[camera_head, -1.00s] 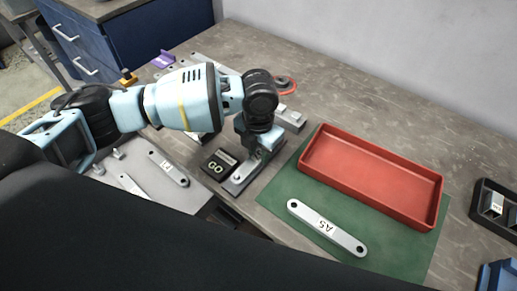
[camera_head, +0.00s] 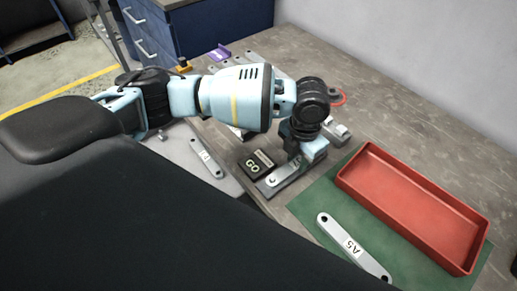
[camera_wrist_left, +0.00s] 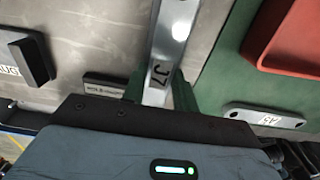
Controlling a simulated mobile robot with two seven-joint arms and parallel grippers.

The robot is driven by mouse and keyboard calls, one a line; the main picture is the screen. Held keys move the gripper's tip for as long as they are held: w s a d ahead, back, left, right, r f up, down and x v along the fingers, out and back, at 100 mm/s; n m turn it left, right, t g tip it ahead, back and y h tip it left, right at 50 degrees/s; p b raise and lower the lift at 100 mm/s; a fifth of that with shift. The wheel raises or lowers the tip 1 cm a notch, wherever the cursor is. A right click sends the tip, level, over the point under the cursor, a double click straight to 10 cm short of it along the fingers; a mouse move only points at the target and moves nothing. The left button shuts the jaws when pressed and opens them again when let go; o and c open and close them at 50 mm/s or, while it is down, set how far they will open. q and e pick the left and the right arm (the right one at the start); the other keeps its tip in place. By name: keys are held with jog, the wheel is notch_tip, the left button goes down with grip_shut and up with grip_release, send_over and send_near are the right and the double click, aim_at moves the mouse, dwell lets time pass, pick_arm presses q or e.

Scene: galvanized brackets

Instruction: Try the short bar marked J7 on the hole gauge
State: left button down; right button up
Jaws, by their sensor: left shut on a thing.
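My left gripper (camera_head: 296,157) is shut on the short bar (camera_head: 285,174), just beside the black GO block (camera_head: 256,164). In the head view the bar's near end is over the gauge's base (camera_head: 268,190). A round shape shows at that end; I cannot tell whether it is a hole or a pin through it. The gripper hides the bar's other end. My right gripper is not in view.
A bar marked A5 (camera_head: 350,246) lies on the green mat (camera_head: 312,205), beside an empty red tray (camera_head: 415,215). Another labelled bar (camera_head: 206,157) lies on the grey surface left of the gauge. A grey metal block (camera_head: 337,132) stands just behind the gripper.

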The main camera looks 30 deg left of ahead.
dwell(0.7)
pick_arm(q)
jog(key=c, duration=1)
grip_release()
notch_tip(320, 180, up, 7)
jog(key=shift+f, duration=0.1)
jog(key=shift+r, duration=0.55)
jog(key=shift+f, duration=0.1)
